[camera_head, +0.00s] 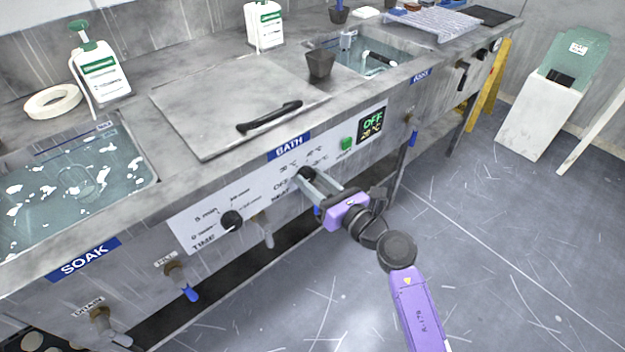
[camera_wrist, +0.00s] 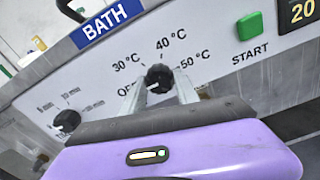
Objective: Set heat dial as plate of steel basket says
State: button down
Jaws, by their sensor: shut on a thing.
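The heat dial (camera_wrist: 158,77) is a black knob on the white panel under the BATH label, with marks OFF, 30, 40 and 50 °C around it. A small white mark shows on its lower left side, towards OFF. In the head view the dial (camera_head: 306,173) is partly covered by my fingers. My gripper (camera_wrist: 159,92) is shut on the dial, one finger on each side; it also shows in the head view (camera_head: 312,181). I cannot make out a steel basket or its plate in either view.
The time dial (camera_head: 231,220) is left of the heat dial. A lid (camera_head: 225,95) with a black handle covers the bath.

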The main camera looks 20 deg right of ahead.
jog(key=shift+r+p, duration=0.1)
jog(key=shift+p, duration=0.2)
jog(key=shift+r+m+p, duration=0.15)
jog(key=shift+m+p, duration=0.85)
jog(key=shift+p, duration=0.05)
jog(key=m+p, duration=0.2)
jog(key=shift+m+p, duration=0.3)
jog(key=shift+p, duration=0.1)
jog(key=m+p, duration=0.3)
jog(key=shift+m, duration=0.3)
jog(key=m+p, duration=0.3)
jog(key=shift+m, duration=0.3)
jog(key=m+p, duration=0.4)
jog(key=m, duration=0.2)
jog(key=m+p, duration=0.1)
jog(key=m, duration=0.2)
jog(key=m+p, duration=0.1)
jog(key=m, duration=0.1)
jog(key=shift+f+m+p, duration=0.2)
jog(key=shift+m+p, duration=0.2)
